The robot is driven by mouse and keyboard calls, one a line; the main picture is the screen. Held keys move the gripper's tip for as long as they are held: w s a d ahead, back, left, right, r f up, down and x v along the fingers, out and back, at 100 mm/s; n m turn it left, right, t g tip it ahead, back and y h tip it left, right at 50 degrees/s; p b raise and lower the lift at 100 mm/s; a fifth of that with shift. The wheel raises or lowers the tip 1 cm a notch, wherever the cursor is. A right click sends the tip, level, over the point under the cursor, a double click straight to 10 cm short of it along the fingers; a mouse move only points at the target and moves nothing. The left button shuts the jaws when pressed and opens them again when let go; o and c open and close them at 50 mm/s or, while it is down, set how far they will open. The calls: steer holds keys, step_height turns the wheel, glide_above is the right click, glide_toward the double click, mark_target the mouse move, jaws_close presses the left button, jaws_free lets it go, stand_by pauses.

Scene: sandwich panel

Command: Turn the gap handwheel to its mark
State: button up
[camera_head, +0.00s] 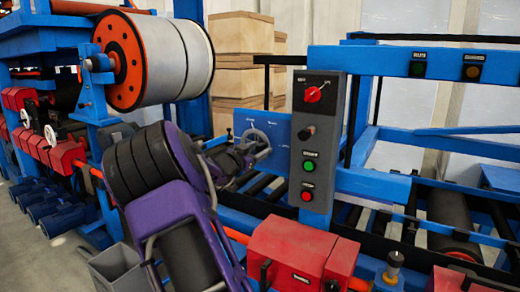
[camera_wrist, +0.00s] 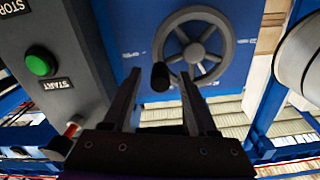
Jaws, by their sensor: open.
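The gap handwheel (camera_wrist: 196,47) is a grey spoked ring on a blue panel (camera_wrist: 133,25). A dark handle knob (camera_wrist: 160,76) stands out from its rim, at lower left in the wrist view. In the head view the handwheel (camera_head: 264,137) is partly hidden behind my gripper (camera_head: 246,156). In the wrist view my gripper (camera_wrist: 160,100) has its two dark fingers apart, pointing at the panel. The knob appears between the fingertips; whether it lies within their reach I cannot tell. Nothing shows clamped. I cannot make out the mark.
A grey control box (camera_head: 318,140) with a red selector, black knob, green button and red button stands close right of the handwheel in the head view. A large roll (camera_head: 155,62) hangs at upper left. Red housings (camera_head: 303,252) and rollers lie below. Cartons (camera_head: 240,60) stand behind.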

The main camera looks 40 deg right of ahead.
steer(key=shift+w+d, duration=0.2)
steer(key=shift+d, duration=0.3)
jaws_close()
